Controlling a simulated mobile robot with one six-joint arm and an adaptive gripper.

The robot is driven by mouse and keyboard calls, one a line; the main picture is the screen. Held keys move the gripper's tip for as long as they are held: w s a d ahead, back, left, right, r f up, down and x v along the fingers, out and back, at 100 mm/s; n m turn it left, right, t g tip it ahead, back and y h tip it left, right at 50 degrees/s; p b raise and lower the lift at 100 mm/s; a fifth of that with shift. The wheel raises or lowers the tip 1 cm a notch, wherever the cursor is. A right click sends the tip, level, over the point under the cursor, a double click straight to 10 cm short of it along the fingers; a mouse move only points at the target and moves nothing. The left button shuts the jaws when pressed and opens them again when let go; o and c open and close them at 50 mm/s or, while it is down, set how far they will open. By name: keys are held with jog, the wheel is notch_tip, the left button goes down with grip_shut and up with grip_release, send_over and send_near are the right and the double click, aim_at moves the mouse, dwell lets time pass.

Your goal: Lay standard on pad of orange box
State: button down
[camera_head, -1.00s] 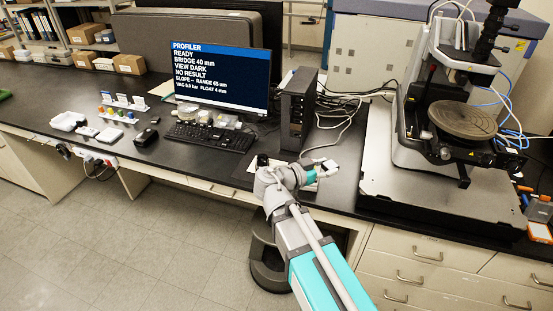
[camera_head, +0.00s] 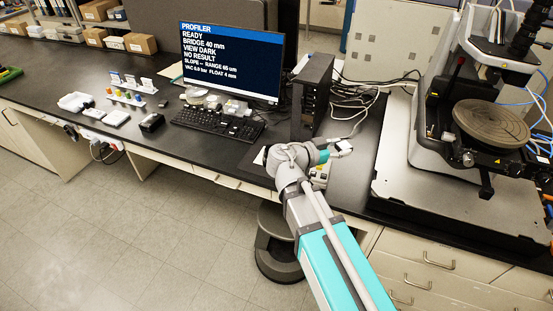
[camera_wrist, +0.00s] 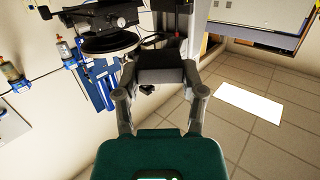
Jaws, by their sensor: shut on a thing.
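My gripper (camera_head: 340,148) is over the bench front, between the black computer tower and the profiler. A small pale piece (camera_head: 345,146), apparently the standard, shows at its tip in the head view. In the wrist view, the two grey fingers of my gripper (camera_wrist: 160,70) close on something, with a dark shape between their tips. I cannot make out the standard's outline or face there. The orange box and its pad are not clearly visible now.
The profiler with its round stage (camera_head: 491,122) stands on a raised grey slab (camera_head: 450,190) at right. The computer tower (camera_head: 311,97), monitor (camera_head: 232,62) and keyboard (camera_head: 217,122) are left of my gripper. Cables lie behind.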

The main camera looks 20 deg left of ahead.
jog(key=shift+a+f+b, duration=0.35)
jog(key=shift+a, duration=0.05)
jog(key=s+a+f+n+t+y+b, duration=0.1)
jog(key=a+f+n+y+b, duration=0.1)
jog(key=a, duration=0.7)
jog(key=s+a+f+n+t+y+b, duration=0.2)
jog(key=a+f+n+y+b, duration=0.1)
jog(key=a, duration=0.6)
jog(key=s+a+f+n+t+y+b, duration=0.1)
jog(key=s+a+f+n+y+b, duration=0.1)
jog(key=a+f+y+b, duration=0.3)
jog(key=a+f+n+b, duration=0.1)
jog(key=a, duration=0.3)
jog(key=shift+s+f+t, duration=0.15)
jog(key=shift+f+t, duration=0.1)
jog(key=shift+t, duration=0.15)
jog(key=b, duration=1)
send_over(252, 169)
notch_tip(252, 169, down, 9)
jog(key=shift+s+f, duration=0.1)
